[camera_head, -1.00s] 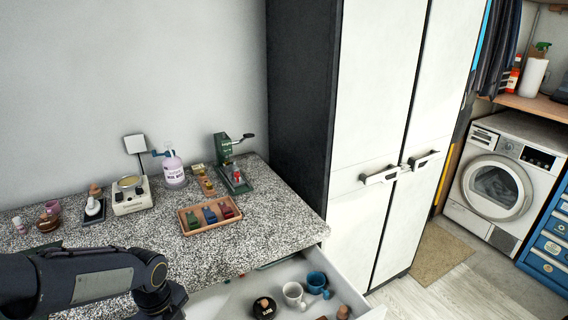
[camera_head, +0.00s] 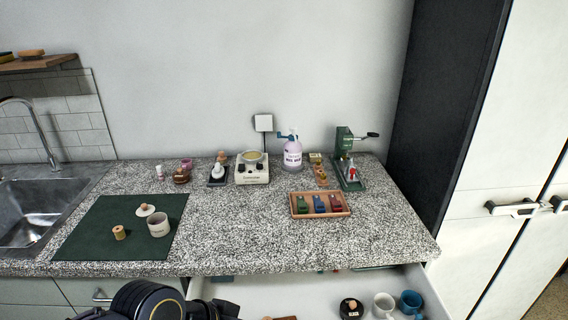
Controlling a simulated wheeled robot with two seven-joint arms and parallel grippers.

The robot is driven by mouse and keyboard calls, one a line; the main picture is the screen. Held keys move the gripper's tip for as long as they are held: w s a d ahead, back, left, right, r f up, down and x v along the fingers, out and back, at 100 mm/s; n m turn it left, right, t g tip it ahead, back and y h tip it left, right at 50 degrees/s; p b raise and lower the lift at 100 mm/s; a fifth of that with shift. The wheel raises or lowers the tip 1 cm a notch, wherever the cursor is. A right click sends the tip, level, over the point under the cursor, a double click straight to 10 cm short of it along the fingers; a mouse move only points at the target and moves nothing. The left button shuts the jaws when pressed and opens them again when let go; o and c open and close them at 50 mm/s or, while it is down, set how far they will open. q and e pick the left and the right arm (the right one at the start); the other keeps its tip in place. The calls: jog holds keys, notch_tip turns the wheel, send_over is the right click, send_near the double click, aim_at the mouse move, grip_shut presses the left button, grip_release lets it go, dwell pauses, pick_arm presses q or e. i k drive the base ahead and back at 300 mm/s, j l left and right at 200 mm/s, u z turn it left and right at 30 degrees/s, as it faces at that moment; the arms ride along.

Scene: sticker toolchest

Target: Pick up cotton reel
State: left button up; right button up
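The cotton reel looks to be the small tan spool-shaped thing (camera_head: 119,233) standing on the dark green mat (camera_head: 92,215) at the left of the counter. A white cup (camera_head: 158,224) and a white lid with a wooden knob (camera_head: 145,210) are on the same mat, to its right. Part of my dark arm shows at the bottom edge, in front of the counter and the drawer. Neither gripper's fingers can be seen in the head view.
An open drawer (camera_head: 310,290) below the counter holds mugs and a black tin. A wooden tray (camera_head: 320,205) with coloured pieces, a hot plate (camera_head: 252,170), a bottle (camera_head: 292,153) and a green press (camera_head: 346,160) stand behind. A sink (camera_head: 38,210) is at left.

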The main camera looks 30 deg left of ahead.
aim_at(120, 233)
jog(key=k+j, duration=0.6)
jog(key=k+j+u, duration=0.1)
jog(key=u, duration=1.45)
jog(key=j+z, duration=0.1)
jog(key=z, duration=1.4)
jog(key=j+z, duration=0.3)
jog(key=j, duration=0.2)
jog(key=k+j+z, duration=0.1)
jog(key=j+z, duration=0.2)
jog(key=j, duration=0.15)
jog(key=k+j+z, duration=0.25)
jog(key=j, duration=0.2)
jog(key=k+j+z, duration=0.15)
jog(key=j, duration=1.45)
jog(key=i, duration=0.05)
